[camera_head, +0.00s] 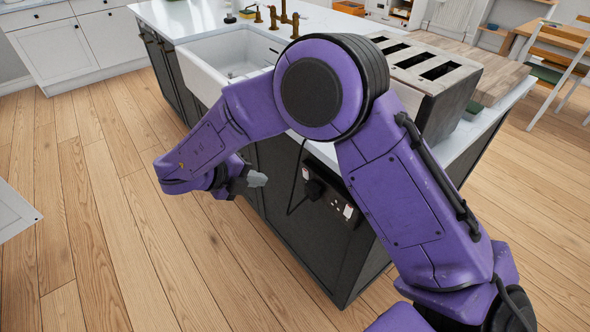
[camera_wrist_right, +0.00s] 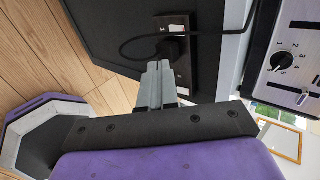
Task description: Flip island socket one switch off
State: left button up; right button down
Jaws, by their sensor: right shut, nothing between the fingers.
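The island socket (camera_head: 341,207) is a dark plate with small white and red parts, set on the dark end panel of the island. A black plug (camera_head: 313,188) with a cable sits in it. In the right wrist view the socket plate (camera_wrist_right: 183,24) and the plug (camera_wrist_right: 176,47) show just beyond my fingertips. My right gripper (camera_head: 258,179) is shut and empty, pointing at the socket. In the head view it appears left of the plug with a gap. The fingers (camera_wrist_right: 158,70) hide part of the socket in the wrist view; switch positions are too small to tell. My left gripper is not in view.
The island's white worktop (camera_head: 200,20) carries a toaster (camera_head: 435,70) near the socket end, also seen with its dial in the wrist view (camera_wrist_right: 285,55). A white sink (camera_head: 230,60) and brass taps (camera_head: 285,18) lie farther back. Wooden floor left of the island is clear.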

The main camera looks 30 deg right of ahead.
jog(key=shift+d, duration=0.1)
jog(key=p, duration=0.2)
send_near(304, 175)
jog(key=f+x, duration=0.1)
jog(key=x, duration=0.3)
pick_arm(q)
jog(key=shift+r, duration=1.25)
pick_arm(e)
jog(key=shift+s+d, duration=0.1)
jog(key=shift+d, duration=0.65)
pick_arm(q)
jog(key=shift+p, duration=0.3)
pick_arm(e)
jog(key=shift+a+r, duration=0.1)
